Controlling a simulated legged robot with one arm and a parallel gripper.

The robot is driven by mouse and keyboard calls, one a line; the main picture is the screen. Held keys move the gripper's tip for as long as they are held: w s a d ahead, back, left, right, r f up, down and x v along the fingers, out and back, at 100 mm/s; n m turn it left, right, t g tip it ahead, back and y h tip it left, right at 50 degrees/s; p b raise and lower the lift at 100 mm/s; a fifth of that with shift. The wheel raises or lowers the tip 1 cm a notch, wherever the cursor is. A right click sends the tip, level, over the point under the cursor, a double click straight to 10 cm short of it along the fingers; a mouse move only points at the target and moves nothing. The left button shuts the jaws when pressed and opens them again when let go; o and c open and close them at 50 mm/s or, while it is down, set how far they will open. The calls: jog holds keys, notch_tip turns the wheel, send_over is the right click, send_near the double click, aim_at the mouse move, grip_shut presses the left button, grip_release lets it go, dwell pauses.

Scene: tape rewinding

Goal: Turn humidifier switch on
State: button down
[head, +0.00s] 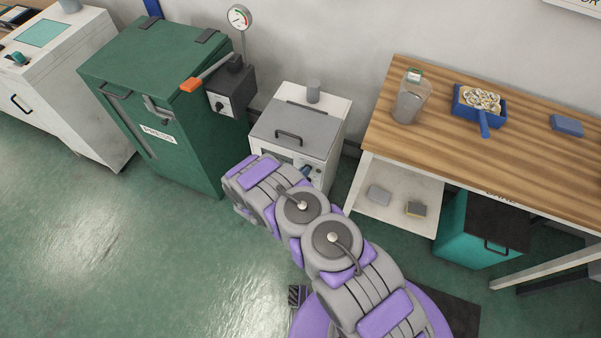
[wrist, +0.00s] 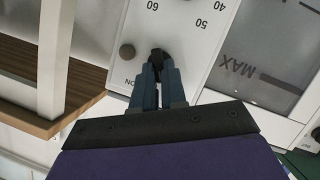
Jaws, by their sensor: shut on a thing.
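The humidifier (head: 330,118) is a white box with a grey lid, between the green cabinet and the wooden bench. Its white front panel (wrist: 196,50) fills the upper middle of the wrist view, upside down, with the numbers 40, 50 and 60. The fingertips partly hide the knob. In the head view my gripper (head: 306,171) is mostly hidden behind my arm.
The green cabinet (head: 150,100) stands left of the humidifier. The wooden bench (head: 450,130) stands close on its right. Open floor (head: 120,250) lies to the left.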

jog(key=shift+d+r+p, duration=0.15)
jog(key=shift+p, duration=0.15)
jog(key=shift+d+m+t+y+p, duration=0.25)
jog(key=shift+m+y+p, duration=0.6)
jog(key=shift+m+p, duration=0.65)
jog(key=shift+d+m+t+y+p, duration=0.2)
jog(key=shift+m+t+y+p, duration=0.15)
jog(key=shift+m+y+p, duration=1)
jog(key=shift+d+m+t+y+p, duration=0.2)
jog(key=shift+m+t+y+p, duration=0.15)
jog(key=shift+m+p, duration=1.2)
jog(key=shift+a+n+p, duration=0.1)
jog(key=shift+n+p, duration=0.2)
jog(key=c, duration=1.2)
grip_release()
